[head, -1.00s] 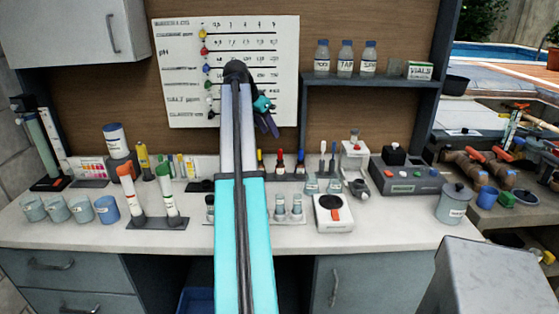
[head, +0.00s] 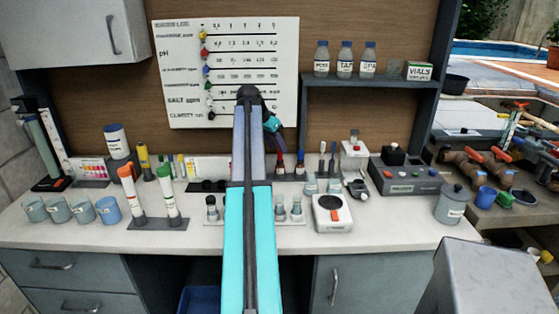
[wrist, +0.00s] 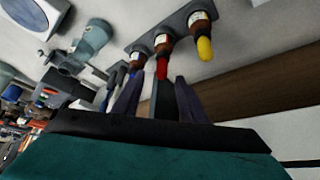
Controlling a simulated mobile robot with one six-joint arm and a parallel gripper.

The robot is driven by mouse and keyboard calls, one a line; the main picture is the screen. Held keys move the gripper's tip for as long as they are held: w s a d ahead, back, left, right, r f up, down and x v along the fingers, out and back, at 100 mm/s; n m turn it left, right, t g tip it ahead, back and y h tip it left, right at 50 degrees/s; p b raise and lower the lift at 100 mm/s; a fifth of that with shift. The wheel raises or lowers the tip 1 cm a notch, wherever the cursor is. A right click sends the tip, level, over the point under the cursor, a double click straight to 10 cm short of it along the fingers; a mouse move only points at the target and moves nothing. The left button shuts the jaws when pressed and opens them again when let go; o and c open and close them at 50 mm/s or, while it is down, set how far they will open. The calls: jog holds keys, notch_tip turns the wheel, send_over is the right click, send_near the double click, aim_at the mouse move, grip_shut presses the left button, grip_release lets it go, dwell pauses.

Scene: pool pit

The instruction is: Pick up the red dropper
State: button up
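The red dropper (head: 280,163) is a brown bottle with a red bulb and a white label, standing on the counter behind my arm. In the wrist view the red dropper (wrist: 163,62) sits in a dark rack (wrist: 170,28) between a blue-topped dropper (wrist: 137,48) and a yellow-topped dropper (wrist: 204,32). My gripper (head: 278,141) points down just above the red dropper in the head view. In the wrist view my gripper (wrist: 156,85) has its two purple fingers apart, with the red bulb ahead of the gap. Nothing shows held. The yellow dropper is hidden in the head view.
The blue dropper (head: 301,162) stands close on the right. Behind my arm is a wall chart (head: 180,75). A shelf (head: 370,82) with bottles hangs at the right. A white scale (head: 332,213) and small vials (head: 288,207) stand in front.

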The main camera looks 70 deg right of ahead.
aim_at(281, 160)
jog(key=shift+f, duration=0.1)
jog(key=shift+p+x, duration=0.8)
jog(key=shift+x, duration=1.7)
jog(key=shift+a, duration=0.1)
jog(key=c, duration=0.7)
